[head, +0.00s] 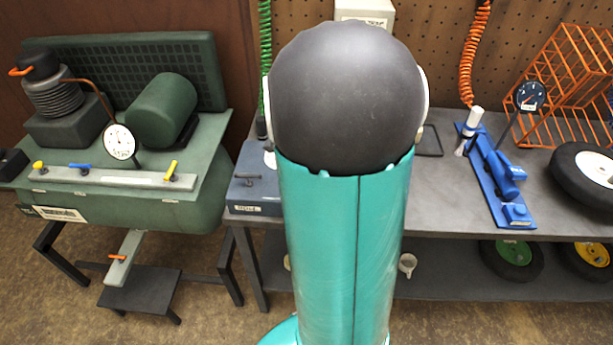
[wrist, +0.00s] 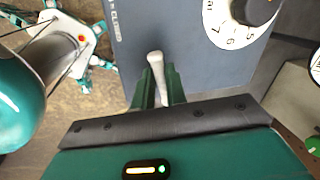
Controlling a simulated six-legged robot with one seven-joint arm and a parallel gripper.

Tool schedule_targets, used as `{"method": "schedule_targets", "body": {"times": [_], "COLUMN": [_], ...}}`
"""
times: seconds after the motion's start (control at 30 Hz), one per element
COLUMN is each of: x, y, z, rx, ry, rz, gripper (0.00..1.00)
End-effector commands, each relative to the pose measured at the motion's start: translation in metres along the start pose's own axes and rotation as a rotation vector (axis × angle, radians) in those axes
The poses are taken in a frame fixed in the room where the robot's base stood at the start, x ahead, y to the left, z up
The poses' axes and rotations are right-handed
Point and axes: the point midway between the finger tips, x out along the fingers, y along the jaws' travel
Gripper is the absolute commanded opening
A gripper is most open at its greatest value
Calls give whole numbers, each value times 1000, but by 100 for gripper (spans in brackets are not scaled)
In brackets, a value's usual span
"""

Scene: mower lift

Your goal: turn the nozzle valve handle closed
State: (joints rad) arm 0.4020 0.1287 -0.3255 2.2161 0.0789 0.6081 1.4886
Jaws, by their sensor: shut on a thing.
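In the wrist view a pale grey handle (wrist: 156,64) stands between the two green fingers of my gripper (wrist: 158,82). The fingers are shut on it. Behind it is the blue-grey face of a box (wrist: 185,50), with lettering that seems to read "CLOSED" along its left edge. I take the pale handle for the nozzle valve handle; its lower end is hidden between the fingers. In the head view my own teal arm fills the middle and hides my gripper and the handle.
A white numbered dial (wrist: 240,22) sits on the box, right of the handle. In the head view a green compressor tank (head: 150,210) stands left. The workbench (head: 460,190) holds a blue inflator (head: 495,175), an orange wire basket (head: 570,85) and a wheel (head: 585,180).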

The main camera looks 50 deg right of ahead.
Motion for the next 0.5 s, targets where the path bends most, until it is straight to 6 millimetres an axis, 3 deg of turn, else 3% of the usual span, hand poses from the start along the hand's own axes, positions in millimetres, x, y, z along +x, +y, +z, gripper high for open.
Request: {"method": "schedule_targets", "body": {"times": [0.5], "x": [0], "y": [-2], "z": [0], "rx": [203], "ry": [40], "rz": [-1], "gripper": [0]}}
